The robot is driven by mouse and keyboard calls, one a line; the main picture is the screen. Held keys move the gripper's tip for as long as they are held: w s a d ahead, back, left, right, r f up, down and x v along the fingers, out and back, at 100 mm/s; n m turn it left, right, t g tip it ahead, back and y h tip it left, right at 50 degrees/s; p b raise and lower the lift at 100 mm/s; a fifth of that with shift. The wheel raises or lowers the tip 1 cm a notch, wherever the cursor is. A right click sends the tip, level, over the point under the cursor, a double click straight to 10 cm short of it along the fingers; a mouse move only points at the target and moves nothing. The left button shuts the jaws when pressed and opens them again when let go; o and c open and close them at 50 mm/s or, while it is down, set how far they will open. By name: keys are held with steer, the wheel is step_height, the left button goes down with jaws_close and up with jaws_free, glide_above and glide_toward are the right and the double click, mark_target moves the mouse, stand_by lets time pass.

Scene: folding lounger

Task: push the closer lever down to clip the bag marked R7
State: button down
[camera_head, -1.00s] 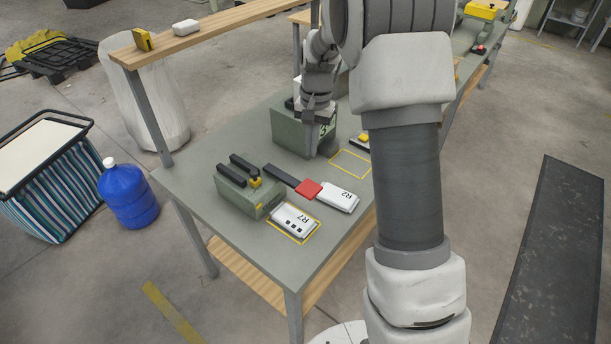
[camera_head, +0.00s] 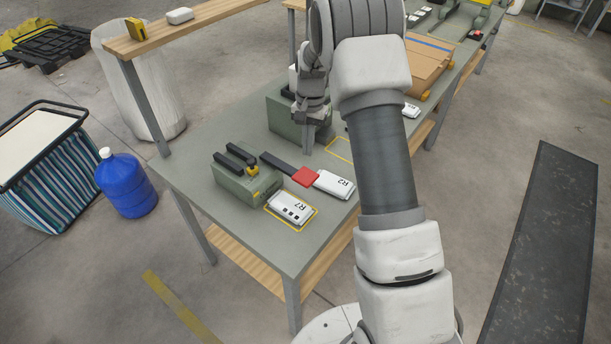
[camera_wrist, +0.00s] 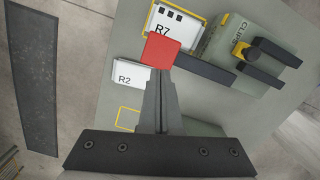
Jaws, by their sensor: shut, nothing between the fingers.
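The bag marked R7 (camera_head: 289,207) lies flat in a yellow outline at the table's near edge, and shows in the wrist view (camera_wrist: 172,32). Beside it stands a green clip unit (camera_head: 240,183) with two black arms (camera_head: 236,158) and a yellow knob (camera_wrist: 241,51). A black bar (camera_head: 277,164) with a red end (camera_head: 306,177) stretches between the unit and the bag marked R2 (camera_head: 334,184); I cannot tell whether it joins the unit. My gripper (camera_head: 308,148) is shut and empty, pointing down beyond the bar. In the wrist view its tips (camera_wrist: 158,73) appear just below the red end.
A second green block (camera_head: 283,115) stands behind my gripper. An empty yellow outline (camera_head: 340,148) is on the table beside it. A cardboard box (camera_head: 422,65) stands farther along. A wooden shelf (camera_head: 200,25) runs above the table's left side. A blue jug (camera_head: 127,185) stands on the floor.

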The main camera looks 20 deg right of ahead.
mark_target(307, 172)
steer(key=shift+s+a+f+b, duration=0.15)
steer(key=shift+f+b, duration=0.8)
steer(key=shift+f, duration=0.7)
steer(key=shift+s+a+f+b, duration=0.1)
steer(key=shift+f+b, duration=0.8)
steer(key=shift+f, duration=0.7)
steer(key=shift+f, duration=0.1)
step_height(307, 172, down, 4)
steer(key=b, duration=0.3)
steer(key=shift+f, duration=0.1)
steer(key=shift+r, duration=0.25)
steer(key=shift+w+d+r+p, duration=0.1)
steer(key=shift+w+d+p, duration=0.1)
steer(key=shift+p, duration=0.1)
steer(key=shift+w+d+r, duration=0.2)
steer(key=shift+w+d, duration=0.2)
steer(key=shift+w, duration=0.1)
steer(key=shift+w+d+r, duration=0.2)
steer(key=shift+w+d, duration=0.15)
steer(key=shift+w, duration=0.15)
